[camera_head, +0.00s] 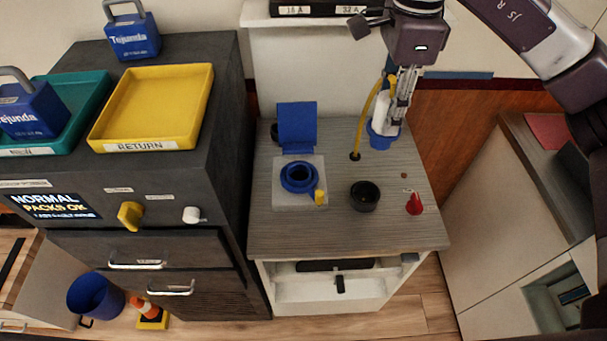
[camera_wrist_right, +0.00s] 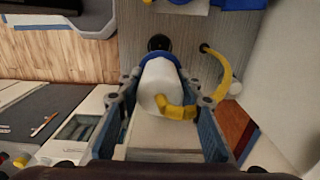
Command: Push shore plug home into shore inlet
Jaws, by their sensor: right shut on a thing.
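The shore plug (camera_head: 381,112) has a white body with a blue collar and a yellow cable. My right gripper (camera_head: 396,110) is shut on its white body over the back right of the grey worktop. The right wrist view shows the plug (camera_wrist_right: 158,85) between both fingers of the gripper (camera_wrist_right: 163,92). Whether its lower end touches the worktop cannot be told. The shore inlet (camera_head: 298,177) is a blue round socket on a pale plate, left of the plug and apart from it. Its blue lid (camera_head: 297,125) stands open behind it. My left gripper is not in view.
The yellow cable (camera_head: 369,110) runs down to a hole in the worktop (camera_head: 330,228). A black round cup (camera_head: 364,196) and a red piece (camera_head: 414,204) stand right of the inlet. A dark cabinet (camera_head: 225,130) with a yellow tray (camera_head: 150,108) rises at left.

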